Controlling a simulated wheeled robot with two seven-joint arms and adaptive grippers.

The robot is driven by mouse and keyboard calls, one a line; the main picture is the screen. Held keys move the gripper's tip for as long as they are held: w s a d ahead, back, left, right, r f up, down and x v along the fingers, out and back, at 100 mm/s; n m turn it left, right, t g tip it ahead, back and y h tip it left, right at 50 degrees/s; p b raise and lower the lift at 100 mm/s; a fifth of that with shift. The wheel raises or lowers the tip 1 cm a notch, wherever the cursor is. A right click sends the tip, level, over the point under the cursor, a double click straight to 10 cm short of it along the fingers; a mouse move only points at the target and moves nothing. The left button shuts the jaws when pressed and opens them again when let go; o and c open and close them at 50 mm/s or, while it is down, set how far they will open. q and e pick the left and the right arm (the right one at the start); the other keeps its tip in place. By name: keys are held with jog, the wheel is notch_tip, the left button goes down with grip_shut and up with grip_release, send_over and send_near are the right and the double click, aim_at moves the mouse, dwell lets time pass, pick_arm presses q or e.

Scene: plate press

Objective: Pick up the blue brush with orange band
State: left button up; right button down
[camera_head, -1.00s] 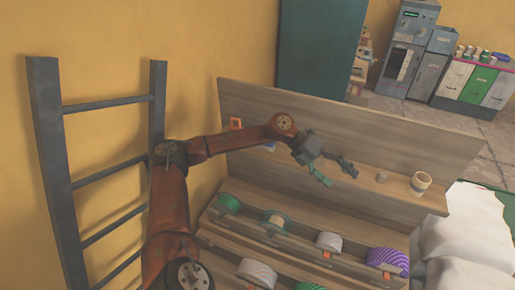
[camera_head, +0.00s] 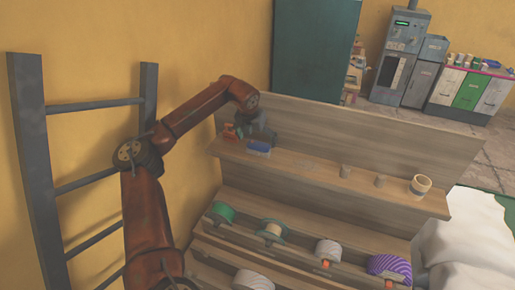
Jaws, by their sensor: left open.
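A small blue item (camera_head: 258,147), which may be the brush, lies on the upper shelf (camera_head: 310,163) near its left end. Its band is not clear at this size. A small orange-red item (camera_head: 229,131) is just left of it, and I cannot tell whether the two belong together. My left gripper (camera_head: 254,136) is open, pointing down right above and behind the blue item. Its dark fingers are partly hard to make out against the shelf, and I cannot tell whether they touch anything. My right gripper is not in view.
Two small cups (camera_head: 345,171) and a larger tan roll (camera_head: 420,185) stand further right on the upper shelf. Several spools, one of them purple (camera_head: 389,267), sit in the lower racks. A dark ladder (camera_head: 95,103) leans at the left wall.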

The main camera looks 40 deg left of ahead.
aim_at(258, 143)
pick_arm(q)
jog(key=p+x, duration=0.1)
jog(key=x, duration=0.3)
jog(key=shift+c, duration=0.2)
jog(key=c, duration=1.2)
